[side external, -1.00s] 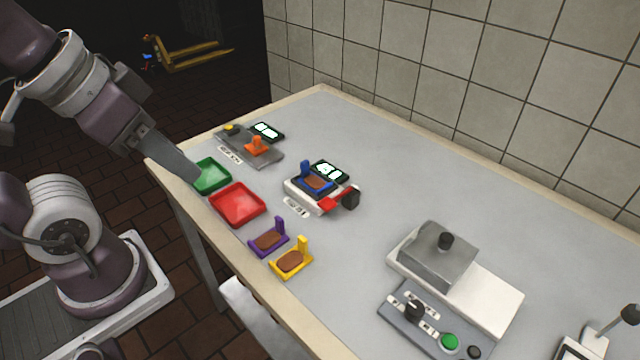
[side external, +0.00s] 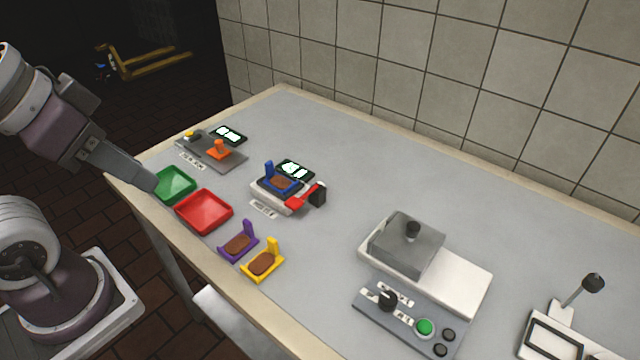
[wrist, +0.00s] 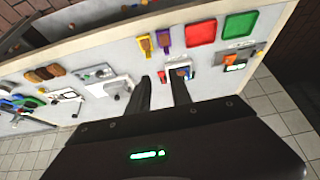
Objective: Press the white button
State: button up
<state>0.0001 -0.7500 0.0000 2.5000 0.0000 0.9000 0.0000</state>
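I cannot make out a plainly white button. A control panel (side external: 383,316) at the front right carries a round green button (side external: 425,327), a black knob (side external: 387,300) and small dark buttons (side external: 447,335). A grey station (side external: 226,157) at the far left has a yellow button (side external: 193,135). My gripper (side external: 152,187) is at the left table edge beside the green tray (side external: 175,184), far from the control panel.
A red tray (side external: 204,211), purple holder (side external: 238,243) and yellow holder (side external: 262,262) line the front edge. A white device (side external: 268,197) with a red lever (side external: 306,197) stands mid-left. A grey-topped machine (side external: 405,247) stands behind the panel. The back middle of the table is clear.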

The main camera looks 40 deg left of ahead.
grip_shut()
dwell(1.5)
